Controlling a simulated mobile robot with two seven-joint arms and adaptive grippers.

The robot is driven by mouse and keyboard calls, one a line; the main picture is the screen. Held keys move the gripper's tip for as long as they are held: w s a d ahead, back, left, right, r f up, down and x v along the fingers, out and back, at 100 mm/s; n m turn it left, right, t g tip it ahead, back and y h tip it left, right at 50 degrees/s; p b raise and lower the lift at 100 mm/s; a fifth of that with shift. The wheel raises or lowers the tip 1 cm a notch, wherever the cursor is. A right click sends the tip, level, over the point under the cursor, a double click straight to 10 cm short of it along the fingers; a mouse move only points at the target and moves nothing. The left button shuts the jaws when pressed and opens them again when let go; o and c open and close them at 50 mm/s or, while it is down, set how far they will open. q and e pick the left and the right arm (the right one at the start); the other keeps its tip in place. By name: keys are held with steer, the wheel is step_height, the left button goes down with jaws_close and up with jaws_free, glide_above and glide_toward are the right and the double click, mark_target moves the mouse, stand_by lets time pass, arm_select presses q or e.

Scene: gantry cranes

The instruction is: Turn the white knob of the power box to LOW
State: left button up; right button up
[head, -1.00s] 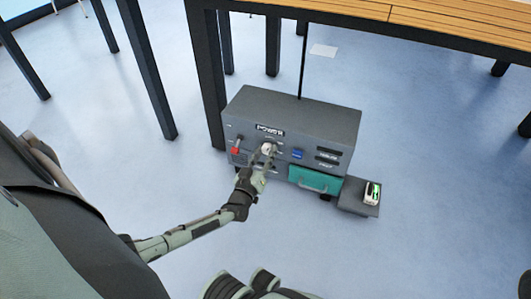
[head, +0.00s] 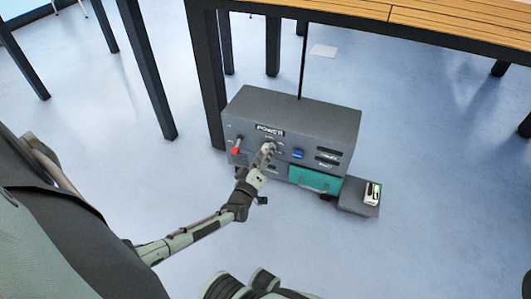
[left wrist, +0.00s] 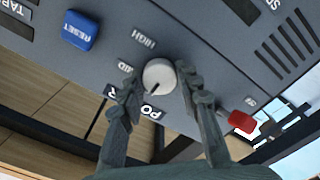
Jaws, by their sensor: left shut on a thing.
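The power box (head: 300,115) is a dark grey case on the floor under the table edge. Its white knob (left wrist: 158,75) shows between the two fingers of my left gripper (left wrist: 160,95), which is shut on it. The knob's dark mark points to the lower left in the left wrist view. The HIGH label (left wrist: 143,38) and MID label (left wrist: 125,67) are clear; a label below MID is mostly covered by a finger. My right gripper is not in view.
A red lever (head: 236,150) is left of the knob and a blue RESET button (head: 297,154) right of it. A teal drawer (head: 315,179) is below. A small device with a green light (head: 372,192) sits on a low grey block at the right.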

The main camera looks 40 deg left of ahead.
arm_select(q)
steer(key=o, duration=1.2)
steer(key=shift+c, duration=0.2)
steer(key=v, duration=1.2)
steer(key=shift+d, duration=0.1)
